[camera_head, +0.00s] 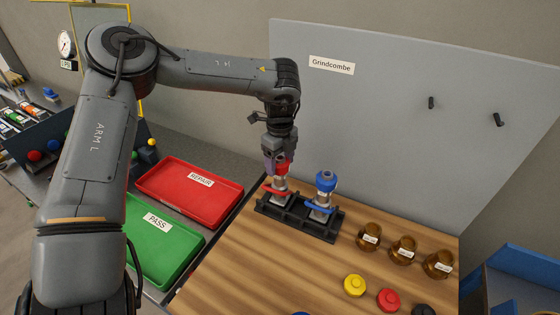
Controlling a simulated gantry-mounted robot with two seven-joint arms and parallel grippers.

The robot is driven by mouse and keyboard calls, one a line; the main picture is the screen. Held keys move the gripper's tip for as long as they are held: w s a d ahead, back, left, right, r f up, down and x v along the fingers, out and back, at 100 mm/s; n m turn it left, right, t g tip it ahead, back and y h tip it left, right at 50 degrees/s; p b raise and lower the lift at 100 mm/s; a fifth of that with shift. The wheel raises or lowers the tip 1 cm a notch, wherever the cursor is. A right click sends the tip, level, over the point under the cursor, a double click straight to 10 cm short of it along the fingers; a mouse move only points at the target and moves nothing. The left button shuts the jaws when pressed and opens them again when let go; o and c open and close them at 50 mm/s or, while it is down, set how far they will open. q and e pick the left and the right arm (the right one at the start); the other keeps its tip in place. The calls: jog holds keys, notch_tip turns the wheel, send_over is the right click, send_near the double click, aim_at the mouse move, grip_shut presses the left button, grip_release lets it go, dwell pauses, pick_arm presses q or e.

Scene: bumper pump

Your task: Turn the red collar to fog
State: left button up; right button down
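A pump with a red collar (284,169) stands upright in the left place of a black holder (297,223) on the wooden table. A red lever-like part (275,190) shows lower on it. My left gripper (278,168) points down at the top of this pump, right at the red collar. The fingers partly hide the collar, and I cannot tell whether they are closed on it. A second pump with a blue collar (326,181) stands to its right in the same holder. Markings on the red collar are too small to read. My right gripper is out of view.
A red REPAIR tray (171,206) and a green PASS tray (153,258) lie left of the table (258,268). Several labelled amber jars (402,250) stand at right, with yellow (354,285), red (388,299) and black caps in front. A grey Grindcombe panel (380,130) rises behind.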

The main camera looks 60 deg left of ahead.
pick_arm(q)
jog(key=shift+o, duration=1.1)
notch_tip(320, 180, up, 11)
jog(key=shift+f+p, duration=0.1)
jog(key=shift+p, duration=0.6)
